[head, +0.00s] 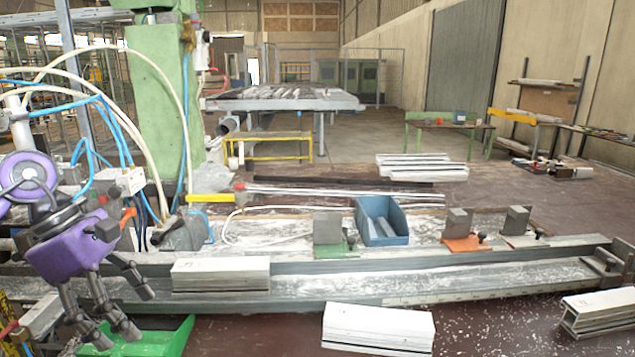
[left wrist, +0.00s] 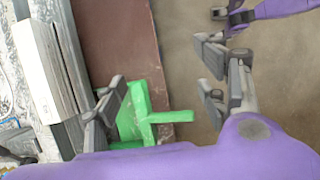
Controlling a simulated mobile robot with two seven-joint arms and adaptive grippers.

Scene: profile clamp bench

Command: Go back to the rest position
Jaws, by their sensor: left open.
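My left gripper (head: 125,315) is purple with dark grey fingers, at the left of the head view. It is open and empty, its fingers pointing down over the front edge of the bench and a green dustpan-like object (head: 165,340). In the left wrist view the fingers of the left gripper (left wrist: 158,92) are spread wide, with the green object (left wrist: 158,117) beyond them and partly hidden. A white profile (head: 220,274) lies in the bench's long metal channel (head: 400,281), to the right of the gripper.
White profiles lie at the front middle (head: 378,328) and front right (head: 600,312). A blue bin (head: 382,222) stands behind the channel, among clamp blocks on green (head: 335,248) and orange (head: 465,244) bases. Hoses and a green machine column (head: 155,100) crowd the left side.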

